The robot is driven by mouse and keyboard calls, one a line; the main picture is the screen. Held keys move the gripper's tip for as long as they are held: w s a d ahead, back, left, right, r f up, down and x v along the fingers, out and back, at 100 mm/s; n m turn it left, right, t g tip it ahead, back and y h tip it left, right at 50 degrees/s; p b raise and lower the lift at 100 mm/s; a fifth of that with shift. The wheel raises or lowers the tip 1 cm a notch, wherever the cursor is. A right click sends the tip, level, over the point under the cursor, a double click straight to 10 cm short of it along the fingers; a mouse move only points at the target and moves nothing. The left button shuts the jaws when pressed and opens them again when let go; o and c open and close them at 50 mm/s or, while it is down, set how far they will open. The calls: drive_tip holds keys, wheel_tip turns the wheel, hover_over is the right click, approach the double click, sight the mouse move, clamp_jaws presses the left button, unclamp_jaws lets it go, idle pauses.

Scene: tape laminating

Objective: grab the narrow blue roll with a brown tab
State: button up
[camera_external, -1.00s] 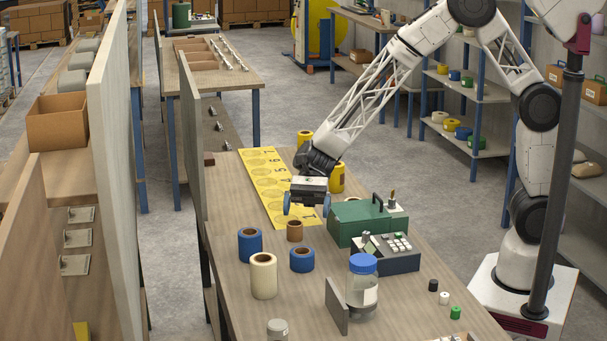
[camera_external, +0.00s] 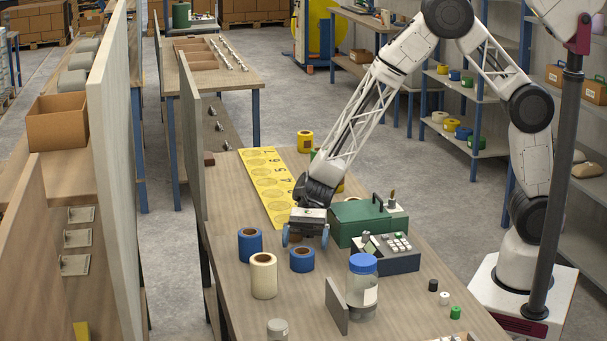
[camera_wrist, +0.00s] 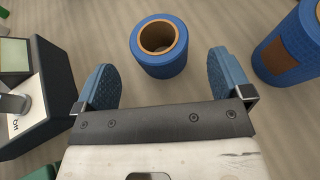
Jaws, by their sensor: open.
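Two blue rolls with brown cores stand upright on the table. The shorter one (camera_external: 301,262) is just in front of my gripper (camera_external: 305,237) in the external view. In the wrist view this roll (camera_wrist: 160,68) is ahead of the opening between my fingers (camera_wrist: 163,85), apart from both, and no brown tab shows on its visible side. The taller blue roll (camera_external: 250,248) stands to its left in the external view. In the wrist view this taller roll (camera_wrist: 300,55) is at the right, with a brown tab on its side. My gripper is open and empty.
A cream roll (camera_external: 263,278) stands in front of the blue rolls. A keypad device (camera_external: 390,258) and a green box (camera_external: 360,222) are to the right. A blue-lidded jar (camera_external: 362,285) and an upright grey plate (camera_external: 337,305) stand nearer. A yellow numbered mat (camera_external: 265,180) lies behind.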

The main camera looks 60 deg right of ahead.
sight(304, 247)
drive_tip(key=shift+x, duration=2.45)
drive_tip(key=c, duration=1)
drive_tip(key=shift+r, duration=0.1)
drive_tip(key=shift+r, duration=4.9)
